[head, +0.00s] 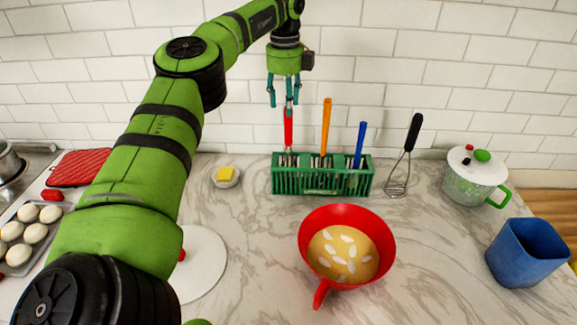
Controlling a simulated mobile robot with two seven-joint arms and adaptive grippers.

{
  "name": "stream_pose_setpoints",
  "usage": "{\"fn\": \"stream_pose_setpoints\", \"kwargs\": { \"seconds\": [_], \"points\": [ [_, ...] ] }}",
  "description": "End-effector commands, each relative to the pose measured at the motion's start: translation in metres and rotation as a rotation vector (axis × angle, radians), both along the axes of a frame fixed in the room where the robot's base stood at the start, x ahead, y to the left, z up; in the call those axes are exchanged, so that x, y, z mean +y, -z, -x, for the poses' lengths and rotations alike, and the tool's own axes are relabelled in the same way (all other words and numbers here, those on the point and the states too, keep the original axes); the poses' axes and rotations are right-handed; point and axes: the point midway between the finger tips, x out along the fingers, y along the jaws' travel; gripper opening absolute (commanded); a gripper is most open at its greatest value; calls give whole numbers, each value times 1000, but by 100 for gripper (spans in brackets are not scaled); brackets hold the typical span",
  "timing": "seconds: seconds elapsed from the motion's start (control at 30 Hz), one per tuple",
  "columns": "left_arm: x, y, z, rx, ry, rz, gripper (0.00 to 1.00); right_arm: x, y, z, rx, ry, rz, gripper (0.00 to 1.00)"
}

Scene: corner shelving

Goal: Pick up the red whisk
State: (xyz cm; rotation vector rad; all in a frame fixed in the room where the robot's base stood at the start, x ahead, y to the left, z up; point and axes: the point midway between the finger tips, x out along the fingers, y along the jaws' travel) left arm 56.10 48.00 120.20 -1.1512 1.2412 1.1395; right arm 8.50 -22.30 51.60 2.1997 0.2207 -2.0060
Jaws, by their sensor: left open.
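The red whisk stands upright in the left part of a green slotted rack (322,187), its red handle (288,128) pointing up and its wires partly hidden by the rack. My left gripper (285,98) points down at the top of the red handle, with its teal fingers spread open. The fingertips are close to the handle's top end; I cannot tell whether they touch it. My right gripper does not show.
An orange-handled tool (326,125) and a blue-handled tool (360,143) stand right of the red whisk. A black-handled whisk (406,158) leans nearby. In front is a red pan (314,222); a lidded pot (473,188) and blue container (527,255) stand right. White tiles rise behind.

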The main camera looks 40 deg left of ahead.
Motion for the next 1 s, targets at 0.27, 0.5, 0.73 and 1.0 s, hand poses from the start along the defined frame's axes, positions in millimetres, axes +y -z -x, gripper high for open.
{"fn": "stream_pose_setpoints", "kwargs": {
  "seconds": [0.27,0.5,0.73,1.0],
  "points": [
    [0,24,0,1,0,0,50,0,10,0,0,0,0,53],
    [-3,50,-2,4,1,0,50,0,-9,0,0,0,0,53],
    [-5,81,-4,1,0,1,50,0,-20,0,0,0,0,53],
    [-5,85,-5,-1,0,0,50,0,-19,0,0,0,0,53]
  ]
}}
